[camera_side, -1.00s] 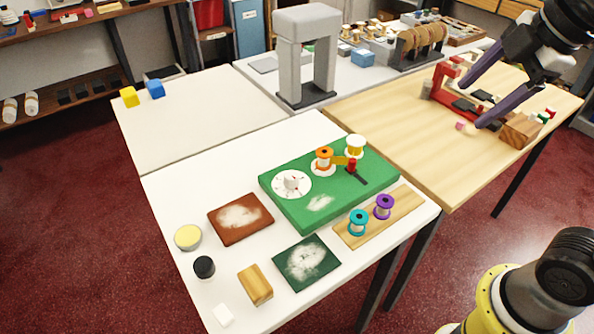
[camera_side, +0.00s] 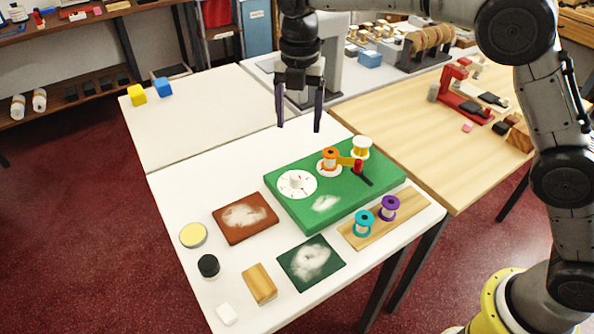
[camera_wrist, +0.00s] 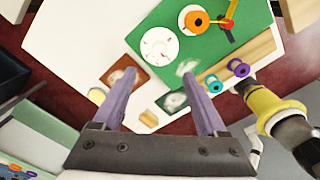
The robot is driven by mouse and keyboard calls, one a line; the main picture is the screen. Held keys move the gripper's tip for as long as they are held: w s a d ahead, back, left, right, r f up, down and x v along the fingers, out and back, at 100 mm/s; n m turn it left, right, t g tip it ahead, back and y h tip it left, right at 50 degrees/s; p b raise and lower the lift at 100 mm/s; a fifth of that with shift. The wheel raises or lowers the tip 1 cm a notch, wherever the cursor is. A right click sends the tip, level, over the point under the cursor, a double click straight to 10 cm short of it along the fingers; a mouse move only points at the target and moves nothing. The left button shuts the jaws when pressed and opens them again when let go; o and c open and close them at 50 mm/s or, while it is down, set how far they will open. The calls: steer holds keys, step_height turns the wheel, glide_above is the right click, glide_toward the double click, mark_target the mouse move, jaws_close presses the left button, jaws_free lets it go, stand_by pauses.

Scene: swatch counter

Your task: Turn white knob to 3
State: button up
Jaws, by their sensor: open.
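The white knob (camera_side: 296,182) sits on a round white dial with red marks, at the left part of the green board (camera_side: 325,207). The dial's numbers are too small to read. In the wrist view the knob (camera_wrist: 160,43) shows near the top, beyond the fingertips. My gripper (camera_side: 299,128) is open and empty, pointing down, high above the table behind the dial. In the wrist view my gripper's two fingers (camera_wrist: 163,78) are spread wide with nothing between them.
Teal (camera_side: 364,223) and purple (camera_side: 389,208) spools stand on a wooden strip.

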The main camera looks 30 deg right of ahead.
mark_target(297, 175)
steer(key=f, duration=1.4)
steer(key=shift+s+a+f, duration=0.1)
steer(key=shift+a+f, duration=0.1)
steer(key=shift+a, duration=0.05)
steer(key=shift+c, duration=0.2)
jaws_close()
